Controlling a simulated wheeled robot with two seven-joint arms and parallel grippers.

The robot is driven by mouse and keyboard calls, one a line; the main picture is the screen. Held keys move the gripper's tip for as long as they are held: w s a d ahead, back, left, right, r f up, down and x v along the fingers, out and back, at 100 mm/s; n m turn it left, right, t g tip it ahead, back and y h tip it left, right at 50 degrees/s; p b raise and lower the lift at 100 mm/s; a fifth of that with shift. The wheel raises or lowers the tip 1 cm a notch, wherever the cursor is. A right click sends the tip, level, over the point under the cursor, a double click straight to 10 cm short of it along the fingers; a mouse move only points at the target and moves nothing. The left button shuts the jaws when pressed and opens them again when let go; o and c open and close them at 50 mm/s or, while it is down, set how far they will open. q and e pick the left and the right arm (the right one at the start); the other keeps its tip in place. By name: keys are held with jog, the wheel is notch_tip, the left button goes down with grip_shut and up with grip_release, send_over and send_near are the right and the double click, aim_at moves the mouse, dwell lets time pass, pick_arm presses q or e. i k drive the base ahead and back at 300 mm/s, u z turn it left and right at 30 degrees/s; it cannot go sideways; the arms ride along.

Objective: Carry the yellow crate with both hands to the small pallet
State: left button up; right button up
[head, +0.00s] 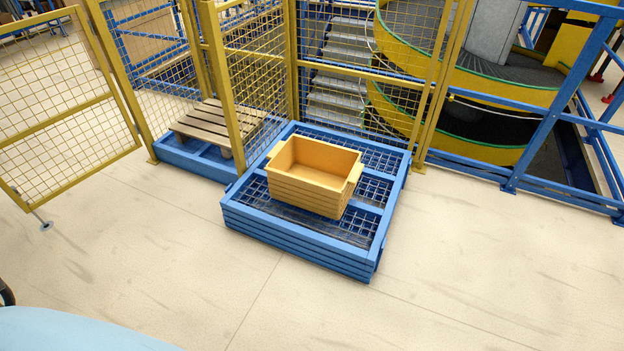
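The yellow crate (312,180) is an open-topped, ribbed box that looks empty. It rests upright on a low blue platform (290,247) with a dark grid top, near its middle. A wooden slatted pallet (215,128) lies on a blue base behind the yellow mesh fence, to the left of and beyond the crate. I cannot tell whether this or the blue platform is the small pallet. Neither of my grippers is in view, and nothing touches the crate's visible sides.
A yellow mesh gate (65,110) stands open at the left. Yellow mesh fence (255,80) rises directly behind the blue platform. The spiral conveyor (460,85) and blue rails (555,110) are at the back right. The pale floor (450,270) in front and to the right is clear.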

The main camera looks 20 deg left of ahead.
aim_at(220, 120)
jog(key=u, duration=0.55)
jog(key=i, duration=0.5)
jog(key=u, duration=1.25)
jog(key=i, duration=1.05)
jog(key=u, duration=0.05)
